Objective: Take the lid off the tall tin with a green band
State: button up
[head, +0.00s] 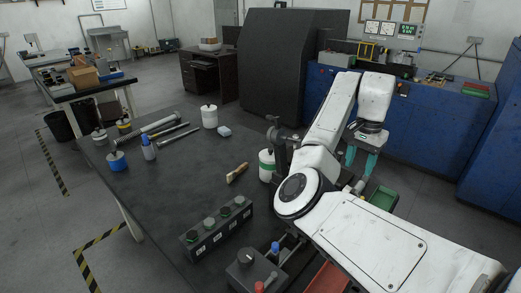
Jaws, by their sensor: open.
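The tall white tin with a green band (265,171) stands upright on the dark workbench (185,185), near its right edge. My arm and a dark grey fixture partly cover its right side, and its lid is too small to make out clearly. My gripper (360,160), with teal fingers, is open and points down. It hangs to the right of the tin, past the bench edge and well apart from it. I see nothing between its fingers.
A brush (237,173) lies left of the tin. A dark block with several knobs (216,230) stands nearer. A white tin (209,117), a blue-banded tin (117,161) and a bottle (149,149) stand farther off. Bare bench lies left of the brush.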

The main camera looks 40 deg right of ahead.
aim_at(268, 155)
jog(key=i, duration=1.1)
